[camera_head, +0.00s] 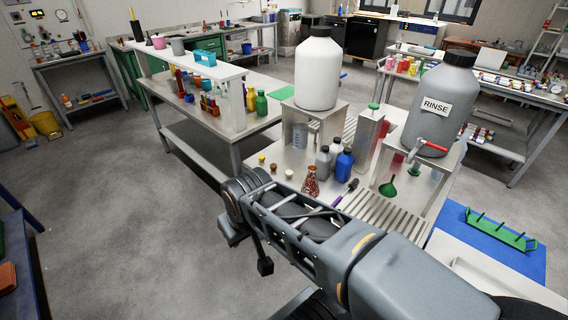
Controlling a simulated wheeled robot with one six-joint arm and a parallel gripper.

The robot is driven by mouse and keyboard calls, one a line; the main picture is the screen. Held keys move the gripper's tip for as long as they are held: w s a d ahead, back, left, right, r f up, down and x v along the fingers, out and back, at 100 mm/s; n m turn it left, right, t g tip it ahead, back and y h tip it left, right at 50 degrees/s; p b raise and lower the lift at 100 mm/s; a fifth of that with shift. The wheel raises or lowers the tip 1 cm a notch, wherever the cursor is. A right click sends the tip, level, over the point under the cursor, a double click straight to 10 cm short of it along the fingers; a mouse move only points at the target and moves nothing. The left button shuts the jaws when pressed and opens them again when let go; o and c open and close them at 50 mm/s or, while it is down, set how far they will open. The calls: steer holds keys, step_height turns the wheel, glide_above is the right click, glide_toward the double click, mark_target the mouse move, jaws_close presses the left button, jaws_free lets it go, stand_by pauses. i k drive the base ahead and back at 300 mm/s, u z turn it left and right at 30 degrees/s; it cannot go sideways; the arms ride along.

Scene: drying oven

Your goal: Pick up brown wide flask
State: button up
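A reddish-brown flask (311,183) with a wide base and narrow neck stands upright on the light bench top, near its front edge. My arm crosses the lower middle of the view, and part of it passes just in front of the flask's base. The far end of my arm lies left of the flask, out over the floor side of the bench. I cannot make out my gripper's fingertips clearly, nor whether they are open or shut. Nothing shows as held, and the flask stands apart from the arm's end.
Grey bottles (323,162) and a blue bottle (344,165) stand right behind the flask. A dark-tipped purple tool (346,192) and a green funnel (388,187) are to its right. A white jug (317,70) and a grey RINSE jug (438,105) stand on raised shelves. Floor (120,220) at left is clear.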

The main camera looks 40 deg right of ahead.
mark_target(310, 186)
steer(key=i, duration=1)
steer(key=z, duration=1.7)
